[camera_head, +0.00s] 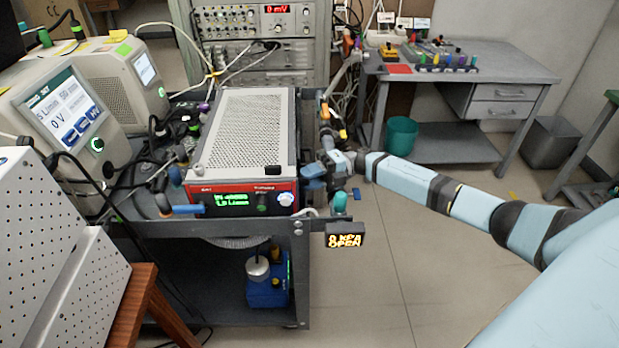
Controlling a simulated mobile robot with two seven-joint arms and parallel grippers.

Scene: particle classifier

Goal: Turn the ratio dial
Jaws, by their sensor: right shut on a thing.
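The classifier (245,120) is a grey box with a perforated top and a red front panel. It stands on a dark cart. Its panel carries a lit green display (232,199), a small dark knob and, at the right end, a pale round dial (286,199), which I take as the ratio dial. My right gripper (311,180) is at the right front corner of the box, close to this dial. My left gripper is not in view.
The cart's front edge (240,226) runs below the panel. A small sign with orange lit letters (345,236) hangs at its right corner. Cables and instruments crowd the left. A blue pump (267,290) stands on the lower shelf. The floor at right is mostly clear.

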